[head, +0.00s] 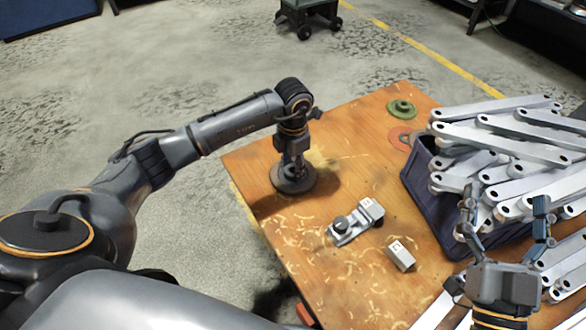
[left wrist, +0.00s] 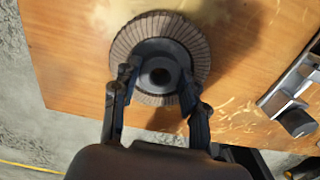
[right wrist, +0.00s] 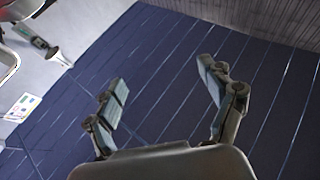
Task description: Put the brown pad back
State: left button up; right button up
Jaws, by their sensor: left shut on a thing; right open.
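The brown pad (head: 293,181) is a round disc with a ring of radial flaps and a dark raised hub. In the left wrist view the pad (left wrist: 133,40) lies flat beneath my fingers. My left gripper (head: 293,158) is shut on its hub from above, near the table's left edge; it also shows in the left wrist view (left wrist: 157,92). I cannot tell whether the pad touches the wood. My right gripper (head: 505,212) is open and empty in front of the bracket crate; its spread fingers show in the right wrist view (right wrist: 165,90).
A green pad (head: 402,109) and a red-orange pad (head: 400,138) lie at the table's (head: 345,120) far side. A grey clamp-like fixture (head: 352,223) and a small marked block (head: 401,256) sit mid-table. A dark blue crate (head: 425,200) heaped with metal brackets (head: 510,150) stands right.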

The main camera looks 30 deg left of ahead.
pick_arm(q)
jog(key=shift+f, duration=0.15)
pick_arm(e)
jog(key=shift+s+r+t, duration=0.2)
jog(key=shift+r+t, duration=0.1)
jog(key=shift+r, duration=0.1)
pick_arm(q)
jog(key=shift+f, duration=0.1)
jog(key=o, duration=1)
pick_arm(e)
jog(key=shift+s+r, duration=0.1)
jog(key=shift+r, duration=0.1)
